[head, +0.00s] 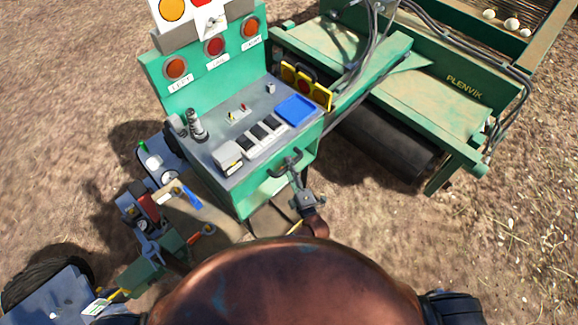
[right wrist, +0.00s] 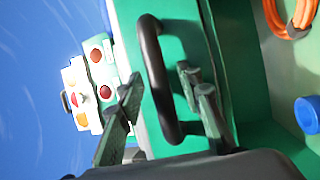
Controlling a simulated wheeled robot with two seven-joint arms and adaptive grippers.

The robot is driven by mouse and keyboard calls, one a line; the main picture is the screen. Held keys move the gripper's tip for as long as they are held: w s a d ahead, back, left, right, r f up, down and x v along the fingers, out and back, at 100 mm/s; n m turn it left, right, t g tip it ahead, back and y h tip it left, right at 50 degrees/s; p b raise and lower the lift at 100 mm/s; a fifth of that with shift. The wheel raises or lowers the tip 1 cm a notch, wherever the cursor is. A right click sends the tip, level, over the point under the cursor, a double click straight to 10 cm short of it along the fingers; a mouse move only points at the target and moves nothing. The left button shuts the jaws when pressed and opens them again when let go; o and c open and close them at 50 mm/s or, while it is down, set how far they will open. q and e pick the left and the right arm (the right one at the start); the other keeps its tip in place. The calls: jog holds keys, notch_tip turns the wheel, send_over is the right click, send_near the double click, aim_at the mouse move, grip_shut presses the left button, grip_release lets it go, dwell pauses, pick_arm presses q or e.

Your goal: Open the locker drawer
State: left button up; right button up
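The locker drawer is in the front of the green control cabinet (head: 262,193) in the head view. Its dark handle (head: 285,164) is on the green front, just below the grey top, and shows large in the right wrist view (right wrist: 155,80). My right gripper (head: 297,180) is at the handle. In the right wrist view its fingers (right wrist: 160,105) are apart, one on each side of the handle bar, with visible gaps. The green front looks close to the cabinet, but how far it stands out is hard to tell. My left gripper is not in view.
An orange coil (right wrist: 290,18) and a blue round item (right wrist: 308,114) lie in a green space beside the handle front. A blue tray (head: 297,109) sits on the cabinet top. Tools and a tyre (head: 48,270) are at left, a green machine (head: 400,95) at right.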

jog(key=shift+c, duration=0.6)
grip_shut()
